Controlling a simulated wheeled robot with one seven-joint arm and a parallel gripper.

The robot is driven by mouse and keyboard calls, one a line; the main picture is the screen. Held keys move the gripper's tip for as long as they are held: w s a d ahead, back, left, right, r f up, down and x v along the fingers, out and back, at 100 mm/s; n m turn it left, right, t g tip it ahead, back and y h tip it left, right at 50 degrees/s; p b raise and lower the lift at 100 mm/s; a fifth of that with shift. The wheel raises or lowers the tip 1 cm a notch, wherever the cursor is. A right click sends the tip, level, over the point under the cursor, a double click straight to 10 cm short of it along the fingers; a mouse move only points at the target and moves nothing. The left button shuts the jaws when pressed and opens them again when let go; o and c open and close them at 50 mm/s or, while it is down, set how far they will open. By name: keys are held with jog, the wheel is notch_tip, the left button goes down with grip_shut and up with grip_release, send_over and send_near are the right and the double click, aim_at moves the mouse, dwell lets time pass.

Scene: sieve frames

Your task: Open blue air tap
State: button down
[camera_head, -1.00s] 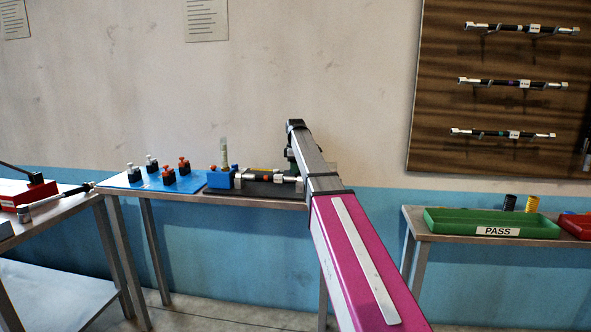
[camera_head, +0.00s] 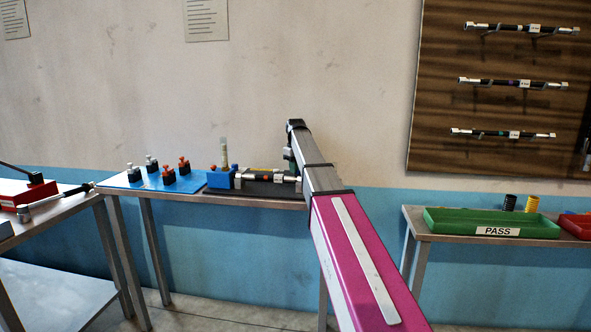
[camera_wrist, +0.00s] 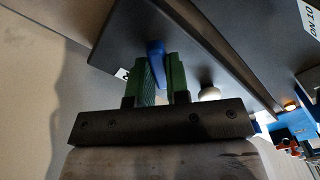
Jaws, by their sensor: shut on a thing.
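In the wrist view, the blue tap handle (camera_wrist: 156,62) stands between the two green finger pads of my gripper (camera_wrist: 160,78). The fingers are shut on it. A dark grey panel or block lies behind the handle. In the head view, my arm hides the tap, and only a bit of my gripper (camera_head: 289,154) shows beside the arm's end. A hose assembly with silver ends (camera_head: 268,178) lies just left of there on the table, next to a blue block (camera_head: 222,178) with an upright clear tube (camera_head: 224,150).
A green PASS tray (camera_head: 490,219) stands on the right table. The wall is close behind.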

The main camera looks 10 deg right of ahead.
jog(key=m, duration=0.5)
jog(key=shift+m, duration=2.5)
jog(key=c, duration=1.1)
grip_release()
notch_tip(320, 180, up, 11)
